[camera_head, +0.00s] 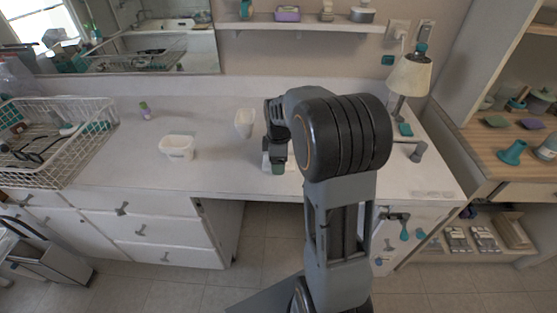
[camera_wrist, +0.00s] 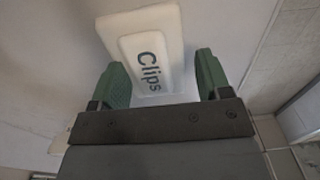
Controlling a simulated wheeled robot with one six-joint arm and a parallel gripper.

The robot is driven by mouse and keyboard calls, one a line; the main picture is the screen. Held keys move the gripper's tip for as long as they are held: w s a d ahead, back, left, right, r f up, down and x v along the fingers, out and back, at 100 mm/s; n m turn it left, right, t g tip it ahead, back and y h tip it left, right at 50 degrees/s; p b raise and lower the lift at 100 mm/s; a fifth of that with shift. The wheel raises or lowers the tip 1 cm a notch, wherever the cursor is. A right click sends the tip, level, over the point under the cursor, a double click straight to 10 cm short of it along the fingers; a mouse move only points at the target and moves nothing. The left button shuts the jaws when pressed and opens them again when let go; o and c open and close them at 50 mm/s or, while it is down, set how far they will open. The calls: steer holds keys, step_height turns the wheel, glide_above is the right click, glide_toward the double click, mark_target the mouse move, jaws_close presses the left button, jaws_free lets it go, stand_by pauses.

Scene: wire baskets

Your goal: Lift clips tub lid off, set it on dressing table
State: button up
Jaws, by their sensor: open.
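The white clips lid (camera_wrist: 172,38) lies in the wrist view, a flat piece with a raised panel reading "Clips". My gripper (camera_wrist: 161,64) is open, with one green finger on each side of the lid's near end. In the head view my gripper (camera_head: 278,165) points down close over the dressing table (camera_head: 215,175). It mostly hides a white piece under it. Whether the lid rests on a tub or on the tabletop is unclear. A small white tub (camera_head: 177,148) with dark lettering stands to the left; its lettering is too small to read.
Another white container (camera_head: 244,122) stands behind and left of my gripper. A wire basket (camera_head: 60,140) fills the table's left end. A lamp (camera_head: 408,80) stands at the right. The tabletop between basket and gripper is mostly clear.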

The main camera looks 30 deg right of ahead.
steer(key=shift+r+p, duration=3.1)
steer(key=shift+r, duration=0.8)
step_height(320, 180, up, 14)
steer(key=shift+f+p, duration=0.15)
steer(key=shift+p, duration=0.3)
steer(key=s+a+f+m+t+p, duration=0.1)
steer(key=s+a+f+m, duration=0.1)
steer(key=s+a+m, duration=0.3)
steer(key=s+a+f+m+t+p, duration=0.1)
steer(key=s+a+f+m+t, duration=0.1)
steer(key=s+a+m, duration=0.2)
steer(key=shift+s+a+f+m+t+p, duration=0.35)
steer(key=shift+s+m, duration=1.15)
steer(key=shift+s, duration=2.05)
